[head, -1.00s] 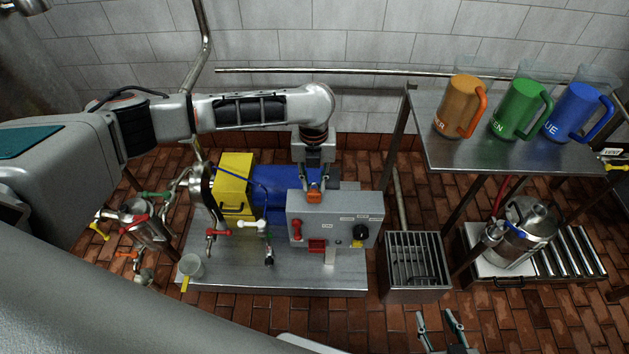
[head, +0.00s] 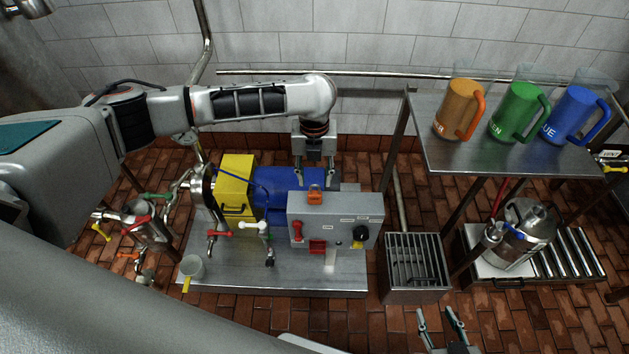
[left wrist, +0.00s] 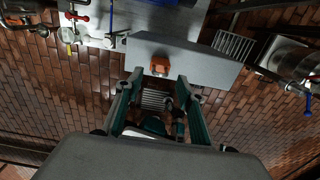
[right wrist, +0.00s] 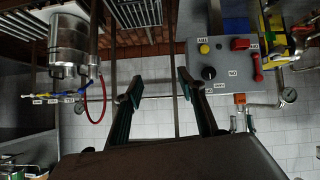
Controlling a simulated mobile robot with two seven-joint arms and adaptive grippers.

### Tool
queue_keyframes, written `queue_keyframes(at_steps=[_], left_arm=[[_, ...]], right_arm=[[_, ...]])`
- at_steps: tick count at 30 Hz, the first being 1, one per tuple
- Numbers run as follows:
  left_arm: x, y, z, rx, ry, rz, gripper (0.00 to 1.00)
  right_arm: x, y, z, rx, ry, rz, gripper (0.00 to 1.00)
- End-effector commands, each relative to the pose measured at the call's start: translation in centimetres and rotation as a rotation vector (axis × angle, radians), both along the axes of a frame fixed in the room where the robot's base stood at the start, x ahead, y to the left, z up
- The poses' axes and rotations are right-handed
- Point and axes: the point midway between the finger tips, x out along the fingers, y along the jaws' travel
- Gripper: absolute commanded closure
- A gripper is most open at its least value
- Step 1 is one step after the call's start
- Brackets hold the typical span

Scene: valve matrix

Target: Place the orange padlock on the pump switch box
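The orange padlock (head: 315,195) sits on the top face of the grey pump switch box (head: 340,207), near its left-middle. It also shows in the left wrist view (left wrist: 160,65) and as a small orange patch at the box edge in the right wrist view (right wrist: 240,98). My left gripper (head: 315,177) is open and empty just above and behind the padlock, fingers spread wide and apart from it. I cannot tell whether the padlock's shackle is closed.
The box stands on a metal table (head: 300,279) with a blue pump (head: 290,181), yellow guard (head: 233,178) and several valve handles. A floor grate (head: 414,263) lies right of it. A shelf (head: 500,156) holds orange, green and blue jugs.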

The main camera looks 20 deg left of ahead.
Motion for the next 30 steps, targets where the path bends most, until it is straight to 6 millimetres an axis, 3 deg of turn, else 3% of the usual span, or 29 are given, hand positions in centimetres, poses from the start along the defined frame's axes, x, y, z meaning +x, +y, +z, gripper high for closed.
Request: queue_keyframes(at_steps=[3, 9, 17, 20, 23, 30], left_arm=[[0.2, 0.0, 3.2, -0.001, -0.007, -0.001, 0.62], [0.1, 0.0, 6.9, 0.000, -0.004, -0.001, 0.62], [0.0, -0.1, 9.1, -0.002, -0.001, 0.002, 0.62], [-0.6, -1.2, 8.2, -0.030, 0.001, 0.027, 0.62], [-1.9, -3.9, 5.8, -0.100, 0.000, 0.095, 0.62], [-5.8, -12.8, 0.2, -0.390, 0.014, 0.426, 0.62]], right_arm=[[0.1, 0.2, 1.0, 0.009, -0.005, 0.000, 0.60], [-0.1, 0.3, 1.5, 0.010, 0.001, 0.000, 0.60], [-0.1, 0.2, 1.8, 0.008, 0.003, 0.000, 0.60], [-0.1, 0.2, 1.8, 0.007, 0.003, 0.001, 0.60], [-0.1, 0.2, 1.9, 0.007, 0.001, 0.000, 0.60], [0.0, 0.2, 2.1, 0.008, -0.003, 0.000, 0.60]])
